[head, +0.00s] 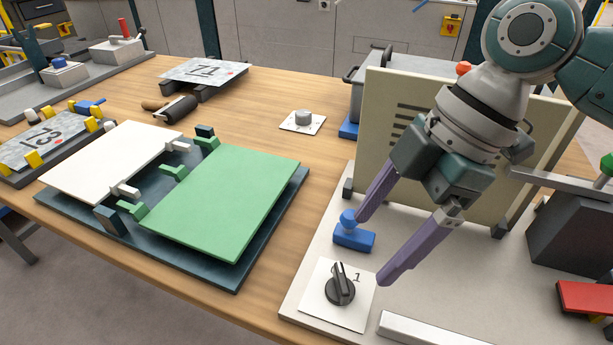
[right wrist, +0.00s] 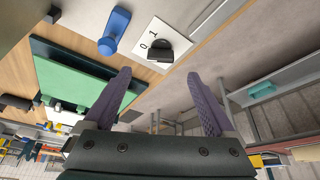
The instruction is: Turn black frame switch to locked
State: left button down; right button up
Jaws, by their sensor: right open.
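The black switch (head: 340,288) is a round knob with a raised grip bar on a white plate (head: 318,307), at the front left corner of the pale bench. A "1" is printed beside it. In the right wrist view the knob (right wrist: 161,49) lies beside the marks "0" and "1" on its plate (right wrist: 176,32); I cannot tell which mark it points to. My right gripper (head: 375,248) is open and empty, its purple fingers apart, above and to the right of the knob, not seen touching it. The wrist view shows its two fingers (right wrist: 159,75). My left gripper is out of view.
A blue block with a round knob (head: 352,238) stands just behind the switch plate, near one finger. A cream upright panel (head: 395,105) stands behind. A light bar (head: 430,330) lies right of the switch. Green (head: 228,200) and white (head: 112,160) sheets lie left.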

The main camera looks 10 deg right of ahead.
aim_at(345, 276)
jog(key=b+x, duration=0.1)
jog(key=x, duration=0.7)
jog(key=shift+s, duration=0.1)
jog(key=c, duration=1.4)
jog(key=shift+r, duration=0.1)
